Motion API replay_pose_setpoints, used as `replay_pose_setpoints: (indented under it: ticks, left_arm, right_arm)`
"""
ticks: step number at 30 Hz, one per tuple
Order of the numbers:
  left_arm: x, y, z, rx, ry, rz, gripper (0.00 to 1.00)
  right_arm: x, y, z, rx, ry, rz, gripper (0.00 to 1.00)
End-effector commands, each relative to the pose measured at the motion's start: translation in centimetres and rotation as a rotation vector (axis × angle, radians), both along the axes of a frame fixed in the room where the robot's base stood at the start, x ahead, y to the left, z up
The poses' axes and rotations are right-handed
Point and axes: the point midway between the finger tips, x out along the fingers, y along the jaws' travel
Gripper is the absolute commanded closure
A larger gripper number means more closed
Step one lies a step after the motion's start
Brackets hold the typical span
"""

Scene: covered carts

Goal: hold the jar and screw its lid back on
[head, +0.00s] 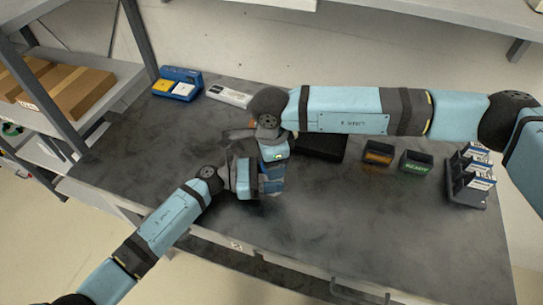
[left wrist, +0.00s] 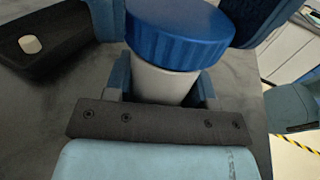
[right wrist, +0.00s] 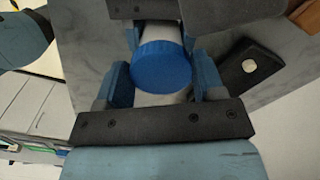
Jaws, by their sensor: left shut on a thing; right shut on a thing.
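The white jar (left wrist: 165,82) stands between the fingers of my left gripper (head: 248,180), which is shut on it. The ribbed blue lid (left wrist: 180,38) sits over the jar's top with no clear gap; I cannot tell how tight it is. In the right wrist view the lid (right wrist: 160,68) lies between the fingers of my right gripper (head: 272,165), which is shut on it from above. White jar body (right wrist: 160,34) shows beyond the lid there. In the head view both grippers meet and hide the jar and lid.
A black tray (head: 322,147) is behind the grippers; a small pale piece (left wrist: 30,44) lies in it. An orange-marked bin (head: 379,152), a green-marked bin (head: 416,162) and a rack of boxes (head: 470,178) stand right. A blue holder (head: 177,82) is at back left. The front table is clear.

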Motion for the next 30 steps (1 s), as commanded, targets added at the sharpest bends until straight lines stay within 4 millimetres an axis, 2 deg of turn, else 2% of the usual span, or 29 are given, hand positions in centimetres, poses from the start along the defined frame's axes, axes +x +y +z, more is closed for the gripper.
replay_pose_setpoints:
  ticks: [4, 30]
  left_arm:
    - [0.0, 0.0, 0.0, 0.0, 0.0, 0.0, 0.92]
    - [0.0, 0.0, 0.0, 0.0, 0.0, 0.0, 0.92]
  right_arm:
    - [0.0, 0.0, -0.7, 0.0, 0.001, 0.0, 0.59]
    - [0.0, 0.0, -1.4, -0.002, -0.001, 0.0, 0.59]
